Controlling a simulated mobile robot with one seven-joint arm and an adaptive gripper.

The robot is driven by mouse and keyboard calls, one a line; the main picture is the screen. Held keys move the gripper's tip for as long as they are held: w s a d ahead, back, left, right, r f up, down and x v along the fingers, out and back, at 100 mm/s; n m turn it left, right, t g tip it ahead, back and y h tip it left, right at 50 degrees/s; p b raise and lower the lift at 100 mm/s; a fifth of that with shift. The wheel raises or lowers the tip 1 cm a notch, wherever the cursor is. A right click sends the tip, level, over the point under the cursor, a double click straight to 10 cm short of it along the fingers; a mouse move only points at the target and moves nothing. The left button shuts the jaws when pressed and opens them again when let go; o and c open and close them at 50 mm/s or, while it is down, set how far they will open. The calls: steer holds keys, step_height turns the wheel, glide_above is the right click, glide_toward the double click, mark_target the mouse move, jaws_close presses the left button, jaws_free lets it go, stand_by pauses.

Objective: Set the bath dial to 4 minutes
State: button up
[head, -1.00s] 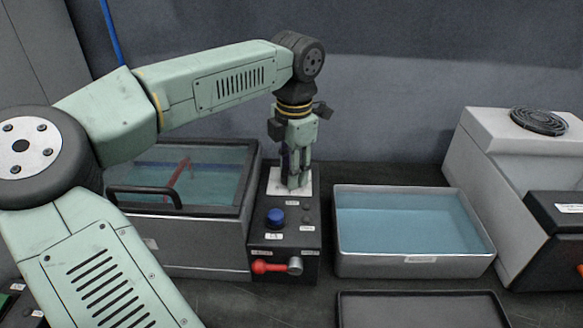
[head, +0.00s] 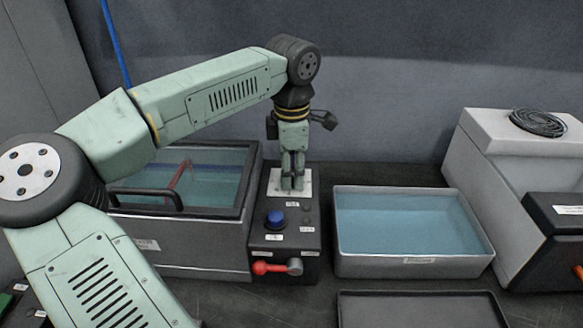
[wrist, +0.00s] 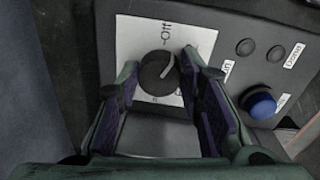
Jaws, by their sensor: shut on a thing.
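The bath dial is a dark round knob (wrist: 157,74) with a pale pointer line, on a white scale plate (wrist: 203,38) on top of the black control box (head: 254,240). In the wrist view the pointer slants up and to the right, near the printed "Off". Other scale marks are hidden or too small to read. My gripper (head: 292,184) points straight down over the plate and hides the dial in the head view. In the wrist view its two fingers (wrist: 155,88) are on either side of the knob, shut on it.
A blue button (head: 275,217) and a red-handled lever (head: 270,267) are on the control box. A lidded bath (head: 150,254) stands at left, with a black handle. An open tray of blue liquid (head: 415,267) stands at right. A grey machine (head: 480,150) is farther right.

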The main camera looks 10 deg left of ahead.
steer(key=m, duration=0.6)
steer(key=shift+s, duration=0.1)
steer(key=m, duration=0.6)
steer(key=shift+a+m+h, duration=0.1)
steer(key=shift+m+h, duration=0.2)
steer(key=shift+h, duration=0.1)
steer(key=o, duration=1.2)
steer(key=shift+c, duration=0.2)
steer(key=shift+r, duration=0.1)
step_height(320, 180, up, 12)
steer(key=shift+s+a, duration=0.3)
